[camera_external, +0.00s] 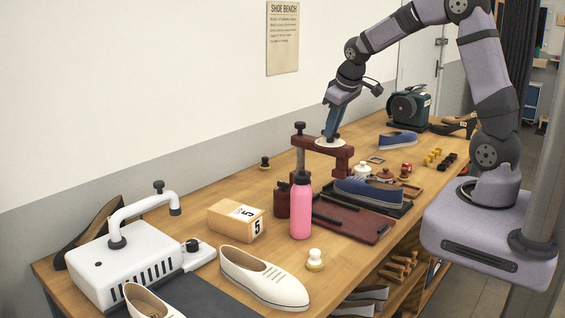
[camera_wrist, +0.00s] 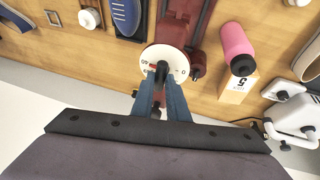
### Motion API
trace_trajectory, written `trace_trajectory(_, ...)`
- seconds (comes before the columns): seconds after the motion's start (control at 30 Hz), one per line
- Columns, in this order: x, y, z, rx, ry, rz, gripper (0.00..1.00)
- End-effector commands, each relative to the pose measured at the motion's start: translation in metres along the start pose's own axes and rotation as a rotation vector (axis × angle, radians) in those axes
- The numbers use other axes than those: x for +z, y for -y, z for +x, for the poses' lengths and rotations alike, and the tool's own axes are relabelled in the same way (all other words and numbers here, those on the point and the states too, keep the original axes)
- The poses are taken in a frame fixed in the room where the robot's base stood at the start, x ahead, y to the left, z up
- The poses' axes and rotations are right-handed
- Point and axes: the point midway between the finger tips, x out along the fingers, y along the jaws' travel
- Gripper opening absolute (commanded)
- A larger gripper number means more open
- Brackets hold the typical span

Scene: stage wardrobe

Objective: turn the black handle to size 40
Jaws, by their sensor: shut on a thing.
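The white round dial (camera_external: 322,143) sits on top of a maroon press frame (camera_external: 342,158) on the bench. In the wrist view the dial (camera_wrist: 177,56) faces me, with small dark marks around its rim that I cannot read surely. The black handle (camera_wrist: 162,68) stands at the middle of the dial. My gripper (camera_wrist: 162,84) has its blue fingers closed on the handle; in the external view my gripper (camera_external: 330,133) comes down onto the dial from above. Which size the handle points at cannot be told.
A pink bottle (camera_external: 301,208) stands in front of the press, near a wooden box (camera_external: 237,220) marked 5. A blue shoe (camera_external: 368,193) lies beside the press. A white machine (camera_external: 132,262) and white shoes (camera_external: 262,278) are at the left. A dark green machine (camera_external: 408,107) stands at the back.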

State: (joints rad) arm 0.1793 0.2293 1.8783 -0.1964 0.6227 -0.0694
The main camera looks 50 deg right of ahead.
Motion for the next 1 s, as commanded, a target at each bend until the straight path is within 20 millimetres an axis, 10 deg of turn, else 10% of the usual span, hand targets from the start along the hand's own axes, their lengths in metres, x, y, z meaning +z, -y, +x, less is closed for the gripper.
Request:
trace_trajectory(0.47,-0.0007,0.0005,-0.0002,0.029,0.012,0.068,0.0)
trace_trajectory(0.57,-0.0007,0.0005,-0.0002,0.029,0.012,0.068,0.31)
trace_trajectory(1.0,-0.0009,0.0007,-0.0051,0.029,0.011,0.067,0.33)
